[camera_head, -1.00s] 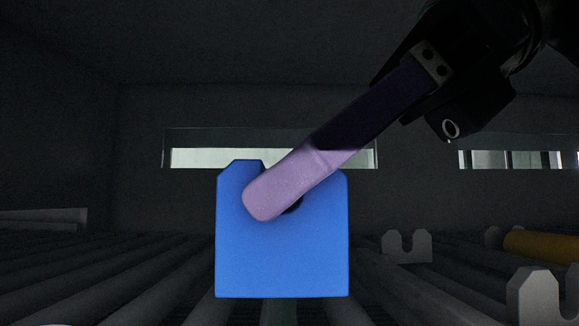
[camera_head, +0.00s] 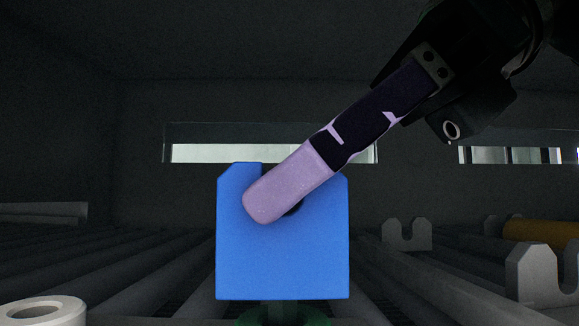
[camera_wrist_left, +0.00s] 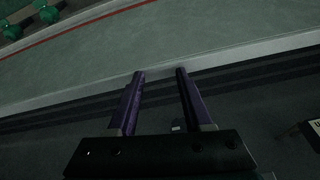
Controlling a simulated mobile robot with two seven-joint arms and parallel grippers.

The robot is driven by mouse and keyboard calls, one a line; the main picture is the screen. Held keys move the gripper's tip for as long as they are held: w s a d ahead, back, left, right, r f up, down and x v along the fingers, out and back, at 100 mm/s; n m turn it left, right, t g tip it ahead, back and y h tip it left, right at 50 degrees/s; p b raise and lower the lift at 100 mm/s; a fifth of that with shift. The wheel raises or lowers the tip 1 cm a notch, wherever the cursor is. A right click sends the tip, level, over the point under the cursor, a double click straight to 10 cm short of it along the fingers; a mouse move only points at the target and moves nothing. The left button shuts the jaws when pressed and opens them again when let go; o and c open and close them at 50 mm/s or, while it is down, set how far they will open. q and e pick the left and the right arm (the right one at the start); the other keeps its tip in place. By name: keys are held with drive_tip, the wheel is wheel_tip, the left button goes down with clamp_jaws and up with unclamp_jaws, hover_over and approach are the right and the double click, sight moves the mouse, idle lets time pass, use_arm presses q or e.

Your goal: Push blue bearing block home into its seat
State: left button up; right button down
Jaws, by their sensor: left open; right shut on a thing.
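The blue bearing block (camera_head: 282,260) stands upright in the middle of the head view. It has a notch in its top edge. My right gripper (camera_head: 268,203) comes in from the upper right and is shut on the block at the notch, with one pale purple finger across its near face. The other finger is hidden. A green part (camera_head: 285,315) shows just below the block at the bottom edge; whether they touch cannot be told. No seat is clearly identified. My left gripper (camera_wrist_left: 160,73) is open and empty in the left wrist view, away from the block.
Grey rollers (camera_head: 140,262) run under and beside the block. A white ring (camera_head: 42,311) is at the lower left. Notched grey brackets (camera_head: 406,235) (camera_head: 540,272) stand to the right, near an orange roller (camera_head: 540,233). A dark wall is behind.

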use_arm(q)
drive_tip(key=shift+f+b, duration=0.2)
drive_tip(key=shift+b, duration=0.45)
use_arm(e)
drive_tip(key=shift+s+a+f, duration=0.1)
drive_tip(key=shift+f, duration=0.7)
drive_tip(key=shift+c, duration=2.2)
unclamp_jaws()
use_arm(q)
drive_tip(key=shift+r, duration=0.1)
use_arm(e)
drive_tip(key=shift+r, duration=0.1)
